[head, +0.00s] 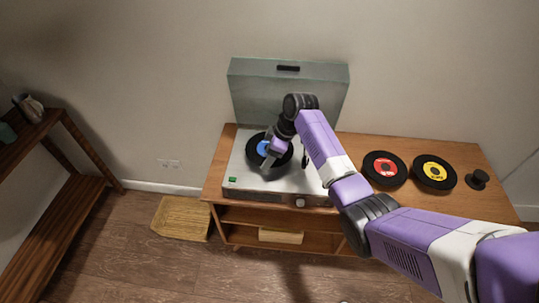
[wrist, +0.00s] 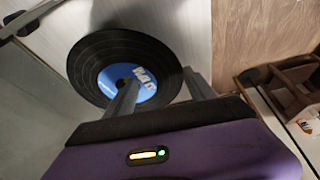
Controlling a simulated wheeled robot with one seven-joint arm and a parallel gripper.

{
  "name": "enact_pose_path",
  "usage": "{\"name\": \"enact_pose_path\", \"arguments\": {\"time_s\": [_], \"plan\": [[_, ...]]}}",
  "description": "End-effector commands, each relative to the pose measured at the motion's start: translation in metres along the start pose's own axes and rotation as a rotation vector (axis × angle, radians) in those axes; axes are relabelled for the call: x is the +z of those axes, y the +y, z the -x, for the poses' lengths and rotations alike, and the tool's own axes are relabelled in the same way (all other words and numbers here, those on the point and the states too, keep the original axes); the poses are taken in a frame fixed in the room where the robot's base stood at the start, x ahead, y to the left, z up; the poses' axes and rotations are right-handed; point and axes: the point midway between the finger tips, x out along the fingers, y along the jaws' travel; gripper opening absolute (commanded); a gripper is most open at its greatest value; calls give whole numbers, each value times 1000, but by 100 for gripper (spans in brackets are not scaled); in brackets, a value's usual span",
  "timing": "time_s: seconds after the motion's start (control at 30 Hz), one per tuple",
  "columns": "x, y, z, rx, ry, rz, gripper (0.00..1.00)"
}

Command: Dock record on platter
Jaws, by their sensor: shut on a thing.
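A black record with a blue label (head: 254,147) is over the left part of the turntable (head: 240,179), whose lid (head: 250,90) stands open. The record covers the platter, and I cannot tell whether it is seated or slightly above. My gripper (head: 271,160) reaches down at the record's right front side. In the wrist view the record (wrist: 95,62) fills the upper middle, and my gripper (wrist: 160,77) is shut on its rim part, one finger over the label's edge and the other at the outer edge. The spindle is not visible.
On the wooden cabinet (head: 350,146), right of the turntable, lie a red-label record (head: 384,168) and a yellow-label record (head: 434,171). A small black knob-like object (head: 478,179) is at the far right. A wooden shelf (head: 60,222) stands at the left.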

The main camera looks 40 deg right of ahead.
Motion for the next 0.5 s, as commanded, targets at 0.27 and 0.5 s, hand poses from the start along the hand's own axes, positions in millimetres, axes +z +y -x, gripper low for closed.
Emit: {"name": "enact_pose_path", "arguments": {"time_s": [0.27, 0.5], "plan": [[2, -16, -14, -37, -10, 8, 19], [-1, -17, -8, -38, -10, 8, 19]]}}
